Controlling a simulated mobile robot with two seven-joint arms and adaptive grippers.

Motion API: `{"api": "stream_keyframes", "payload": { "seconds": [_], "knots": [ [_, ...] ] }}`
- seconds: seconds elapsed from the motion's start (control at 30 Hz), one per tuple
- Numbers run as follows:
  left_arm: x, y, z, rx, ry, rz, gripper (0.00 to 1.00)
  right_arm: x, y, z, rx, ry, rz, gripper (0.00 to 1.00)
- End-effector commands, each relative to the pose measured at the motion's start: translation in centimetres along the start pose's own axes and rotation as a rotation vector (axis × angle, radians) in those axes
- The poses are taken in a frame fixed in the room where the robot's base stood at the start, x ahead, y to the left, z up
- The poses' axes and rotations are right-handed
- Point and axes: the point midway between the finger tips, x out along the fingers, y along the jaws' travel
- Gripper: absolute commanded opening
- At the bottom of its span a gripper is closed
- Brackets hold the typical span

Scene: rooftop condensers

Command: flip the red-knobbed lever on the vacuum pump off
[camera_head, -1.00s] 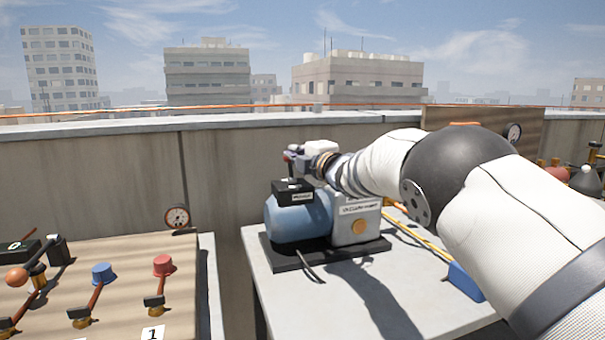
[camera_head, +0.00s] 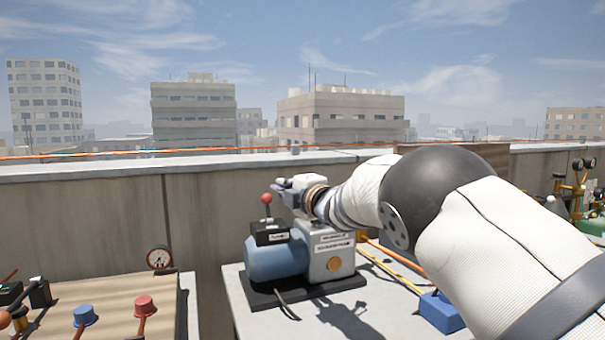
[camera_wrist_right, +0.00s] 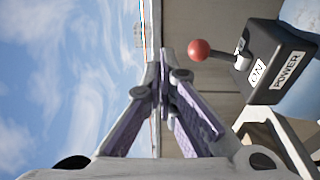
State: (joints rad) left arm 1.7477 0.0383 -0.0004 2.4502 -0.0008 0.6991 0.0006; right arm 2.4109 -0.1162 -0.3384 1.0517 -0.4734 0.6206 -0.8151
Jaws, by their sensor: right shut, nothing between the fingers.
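The vacuum pump (camera_head: 278,262) has a blue body and a grey block and sits on a black base on the table. A black switch box (camera_head: 270,234) on its top carries a lever with a red knob (camera_head: 266,198), which stands up from the box. In the right wrist view the red knob (camera_wrist_right: 199,50) shows beside the box, labelled ON and POWER; no OFF mark is visible. My right gripper (camera_head: 279,184) is shut and empty, just right of and slightly above the knob. Its fingertips (camera_wrist_right: 165,62) appear apart from the knob. My left gripper is not in view.
A board (camera_head: 115,308) with blue-knobbed (camera_head: 85,315) and red-knobbed (camera_head: 145,306) levers stands at lower left, with a gauge (camera_head: 159,257) behind it. A blue box (camera_head: 441,311) and hoses lie right of the pump. A concrete parapet (camera_head: 90,225) runs behind.

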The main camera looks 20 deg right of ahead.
Motion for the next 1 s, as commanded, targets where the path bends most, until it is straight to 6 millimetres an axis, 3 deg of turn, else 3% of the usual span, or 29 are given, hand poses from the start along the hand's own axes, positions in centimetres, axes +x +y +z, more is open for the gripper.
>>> {"api": "stream_keyframes", "payload": {
  "seconds": [0.03, 0.2, 0.4, 1.0],
  "knots": [
    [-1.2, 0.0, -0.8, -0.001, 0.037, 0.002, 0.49, -1.4, 2.7, -0.1, -0.005, -0.001, 0.021, 0.0],
    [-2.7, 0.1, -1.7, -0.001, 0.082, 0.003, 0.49, -4.6, 4.3, 0.1, -0.003, -0.001, 0.016, 0.0],
    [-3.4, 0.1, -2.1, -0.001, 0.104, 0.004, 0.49, -6.6, 5.0, 0.2, -0.002, -0.001, 0.01, 0.0],
    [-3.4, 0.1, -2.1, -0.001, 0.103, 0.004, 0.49, -6.8, 4.7, 0.2, 0.0, -0.001, 0.004, 0.0]
  ]
}}
